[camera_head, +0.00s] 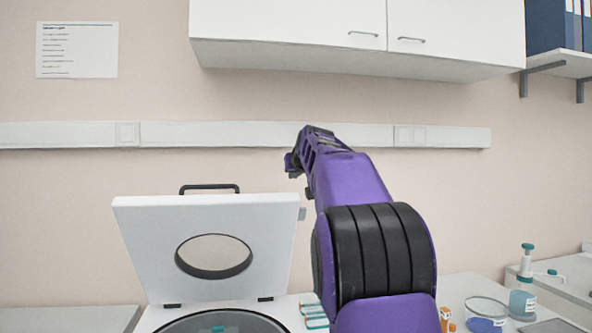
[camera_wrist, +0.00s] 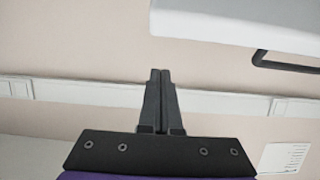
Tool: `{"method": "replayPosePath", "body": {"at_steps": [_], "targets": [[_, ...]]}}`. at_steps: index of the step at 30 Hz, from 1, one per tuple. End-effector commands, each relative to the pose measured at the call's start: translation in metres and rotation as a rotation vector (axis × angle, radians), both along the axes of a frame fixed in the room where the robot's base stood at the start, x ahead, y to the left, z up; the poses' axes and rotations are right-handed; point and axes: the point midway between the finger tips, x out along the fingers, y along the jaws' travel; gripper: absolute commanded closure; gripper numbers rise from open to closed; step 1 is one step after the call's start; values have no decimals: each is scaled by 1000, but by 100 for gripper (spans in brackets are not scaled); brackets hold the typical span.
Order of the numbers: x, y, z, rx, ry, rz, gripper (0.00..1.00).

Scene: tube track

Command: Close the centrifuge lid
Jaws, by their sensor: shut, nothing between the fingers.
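The centrifuge lid (camera_head: 150,240) stands open, tilted up from its hinges, in the head view. It is a white panel with a round window (camera_head: 214,256) and a black handle (camera_head: 209,187) on its top edge. The centrifuge (camera_head: 165,316) shows below it with its dark round bowl uncovered. My gripper (camera_wrist: 160,72) is shut and empty in the wrist view. There the lid (camera_wrist: 240,18) and its handle (camera_wrist: 285,64) are at upper right, apart from the fingers.
Wall cabinets (camera_head: 290,25) hang above, and a grey rail (camera_head: 220,134) runs along the wall. Small teal-capped tubes (camera_head: 314,312) lie right of the centrifuge.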

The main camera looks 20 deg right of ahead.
Motion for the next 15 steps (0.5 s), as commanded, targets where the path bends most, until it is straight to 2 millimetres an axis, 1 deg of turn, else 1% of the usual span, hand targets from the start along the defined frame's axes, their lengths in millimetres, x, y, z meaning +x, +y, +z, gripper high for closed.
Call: {"method": "replayPosePath", "body": {"at_steps": [1,3,10,15], "targets": [[9,-2,-2,0,2,0,100],[19,-4,-5,0,2,0,100],[48,-10,-16,-1,1,-1,100],[37,-8,-22,1,-1,-2,100]]}}
